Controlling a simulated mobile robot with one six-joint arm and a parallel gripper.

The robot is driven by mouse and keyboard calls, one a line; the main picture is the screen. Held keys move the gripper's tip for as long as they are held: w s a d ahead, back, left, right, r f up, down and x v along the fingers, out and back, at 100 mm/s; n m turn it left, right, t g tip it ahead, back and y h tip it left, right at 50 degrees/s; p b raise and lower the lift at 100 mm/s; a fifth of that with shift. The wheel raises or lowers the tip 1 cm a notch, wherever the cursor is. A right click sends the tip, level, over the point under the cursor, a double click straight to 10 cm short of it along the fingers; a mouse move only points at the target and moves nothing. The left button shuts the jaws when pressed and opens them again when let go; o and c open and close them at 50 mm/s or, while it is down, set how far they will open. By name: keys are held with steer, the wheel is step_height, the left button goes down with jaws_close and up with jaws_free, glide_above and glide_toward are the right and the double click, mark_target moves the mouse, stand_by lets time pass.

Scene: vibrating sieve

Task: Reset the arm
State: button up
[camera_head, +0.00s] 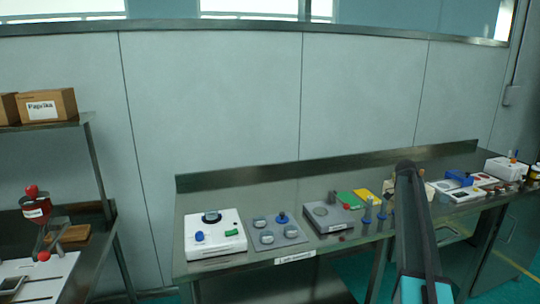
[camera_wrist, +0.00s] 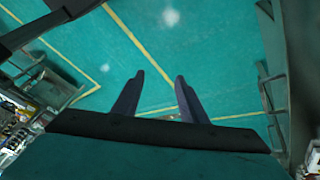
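My arm rises at the right of the head view, in front of the metal bench (camera_head: 270,185). In that view my gripper is not clearly seen. In the wrist view my gripper (camera_wrist: 160,80) shows two dark fingers with a clear gap between them. Nothing is between the fingers; only the green floor (camera_wrist: 200,45) with yellow lines lies beyond them.
The bench carries a white device (camera_head: 214,247), a grey plate with several small items (camera_head: 270,241), a dark grey scale-like device (camera_head: 340,224) and a white machine (camera_head: 508,168). A shelf with a Paprika box (camera_head: 50,95) stands left. Open floor lies below my gripper.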

steer(key=s+a+f+n+g, duration=0.15)
steer(key=s+a+f, duration=0.35)
steer(key=a+f, duration=0.5)
steer(key=s+a+f+n, duration=0.3)
steer(key=s+a+f, duration=0.25)
steer(key=f, duration=0.75)
steer(key=s+a+f+n+g, duration=0.15)
steer(key=s+a+f, duration=0.25)
steer(key=a+f, duration=0.6)
steer(key=s+a+f+n+y, duration=0.1)
steer(key=s+a+f+n, duration=0.4)
steer(key=s, duration=0.5)
steer(key=s+a+f+n+t+y, duration=0.1)
steer(key=s+a+f+n, duration=0.3)
steer(key=s, duration=0.6)
steer(key=s+a+f+n+y, duration=0.1)
steer(key=s+a+f+n, duration=0.4)
steer(key=s+f+n, duration=0.3)
steer(key=shift+s+a+f+n+t, duration=0.35)
steer(key=shift+s+n, duration=0.15)
steer(key=shift+s, duration=0.5)
